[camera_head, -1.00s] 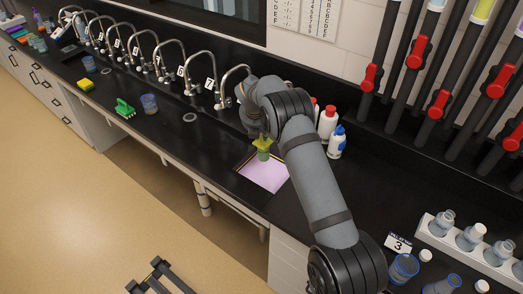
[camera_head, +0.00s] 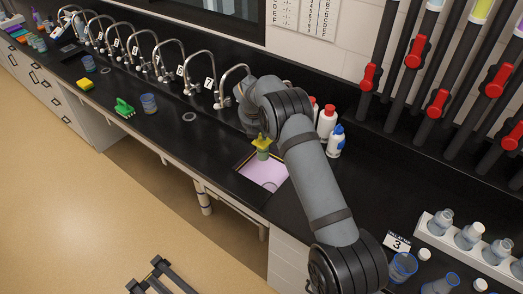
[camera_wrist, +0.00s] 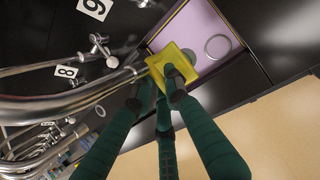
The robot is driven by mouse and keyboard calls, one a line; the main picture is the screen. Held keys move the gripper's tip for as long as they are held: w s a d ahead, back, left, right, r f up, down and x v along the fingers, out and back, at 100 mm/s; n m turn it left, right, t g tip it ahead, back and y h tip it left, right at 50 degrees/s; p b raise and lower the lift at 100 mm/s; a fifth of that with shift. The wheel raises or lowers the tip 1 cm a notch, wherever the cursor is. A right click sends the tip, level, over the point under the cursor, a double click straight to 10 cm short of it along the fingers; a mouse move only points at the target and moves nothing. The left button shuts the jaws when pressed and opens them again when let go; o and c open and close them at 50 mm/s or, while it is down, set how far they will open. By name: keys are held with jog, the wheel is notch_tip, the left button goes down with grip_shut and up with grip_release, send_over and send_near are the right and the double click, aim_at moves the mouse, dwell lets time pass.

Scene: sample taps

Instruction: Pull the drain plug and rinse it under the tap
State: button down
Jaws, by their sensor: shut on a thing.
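My gripper (camera_wrist: 163,95) has dark green fingers and is shut on a yellow, square-edged piece (camera_wrist: 185,58) that looks like the drain plug. In the head view the yellow piece (camera_head: 262,141) shows below my wrist, over the back part of the sink (camera_head: 262,172), with a greenish part under it. The sink has a pink-purple inside. In the wrist view a round grey drain ring (camera_wrist: 217,46) lies in the sink, apart from the yellow piece. The nearest curved tap (camera_head: 232,75) stands behind the sink, left of my wrist. No water stream shows.
A row of numbered taps (camera_head: 167,50) runs left along the black counter. White bottles (camera_head: 327,122) stand right of the sink behind my arm.

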aim_at(265, 145)
jog(key=shift+w+d, duration=0.2)
jog(key=shift+d, duration=0.3)
jog(key=shift+s+d+f+b, duration=0.2)
jog(key=shift+s+b, duration=0.3)
jog(key=shift+b, duration=0.2)
jog(key=shift+s+d+r+b, duration=0.1)
jog(key=shift+s+d+b, duration=0.15)
jog(key=shift+s+b, duration=0.3)
jog(key=shift+s+d+r+b, duration=0.1)
jog(key=shift+s+d+b, duration=0.2)
jog(key=shift+s, duration=0.4)
jog(key=shift+s+a+f+b, duration=0.1)
jog(key=shift+s+b, duration=0.7)
jog(key=shift+s, duration=0.25)
jog(key=shift+s+d+b, duration=0.15)
jog(key=shift+s+b, duration=0.15)
jog(key=shift+s, duration=0.25)
jog(key=shift+s+d+b, duration=0.15)
jog(key=shift+s+b, duration=0.15)
jog(key=shift+s, duration=0.25)
